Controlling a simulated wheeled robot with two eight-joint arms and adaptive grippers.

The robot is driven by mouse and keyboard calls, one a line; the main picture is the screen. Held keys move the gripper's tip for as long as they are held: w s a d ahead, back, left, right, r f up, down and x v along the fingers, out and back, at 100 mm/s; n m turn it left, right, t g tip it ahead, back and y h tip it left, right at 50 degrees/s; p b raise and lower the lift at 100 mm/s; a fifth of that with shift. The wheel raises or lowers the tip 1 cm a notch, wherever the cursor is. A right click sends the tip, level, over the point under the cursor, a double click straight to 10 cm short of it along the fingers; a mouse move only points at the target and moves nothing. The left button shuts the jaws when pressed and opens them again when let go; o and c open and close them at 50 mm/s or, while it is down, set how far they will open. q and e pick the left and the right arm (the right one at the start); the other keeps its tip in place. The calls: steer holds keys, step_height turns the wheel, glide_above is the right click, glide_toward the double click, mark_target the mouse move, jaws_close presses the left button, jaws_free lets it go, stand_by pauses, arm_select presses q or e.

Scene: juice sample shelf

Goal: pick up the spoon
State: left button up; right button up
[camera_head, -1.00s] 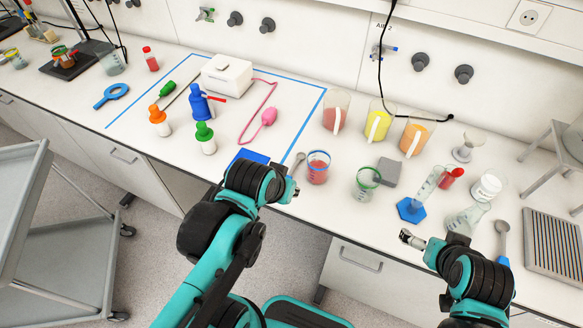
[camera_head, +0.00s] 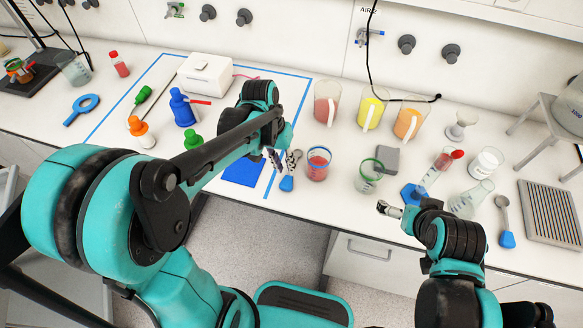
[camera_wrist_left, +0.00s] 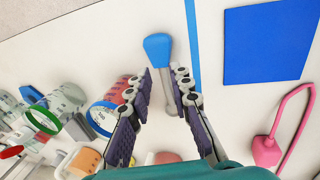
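A spoon with a blue handle end (camera_head: 287,183) and a metal shaft lies on the white bench, between the blue mat and the blue-rimmed beaker. It also shows in the left wrist view (camera_wrist_left: 157,46), its shaft running down between the fingers. My left gripper (camera_head: 279,160) is low over the bench at the spoon. In the left wrist view its fingers (camera_wrist_left: 164,85) are apart, one on each side of the shaft, with gaps visible. A second blue-handled spoon (camera_head: 507,239) lies far right. My right gripper (camera_head: 389,209) is small; its fingers are unclear.
The blue-rimmed beaker (camera_head: 318,163) with red liquid stands close right of the spoon. The blue mat (camera_head: 242,173) is left of it. A green-rimmed beaker (camera_head: 369,176), a grey block (camera_head: 387,160) and juice jugs (camera_head: 370,112) stand farther right and behind.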

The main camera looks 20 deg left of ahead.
mark_target(288, 176)
arm_select(q)
steer(key=f, duration=0.1)
steer(key=f+b, duration=0.1)
steer(key=f, duration=0.1)
steer(key=f+b, duration=0.1)
steer(key=f, duration=0.1)
steer(key=shift+w+d, duration=0.1)
steer(key=shift+d, duration=0.3)
steer(key=shift+r, duration=0.15)
jaws_close()
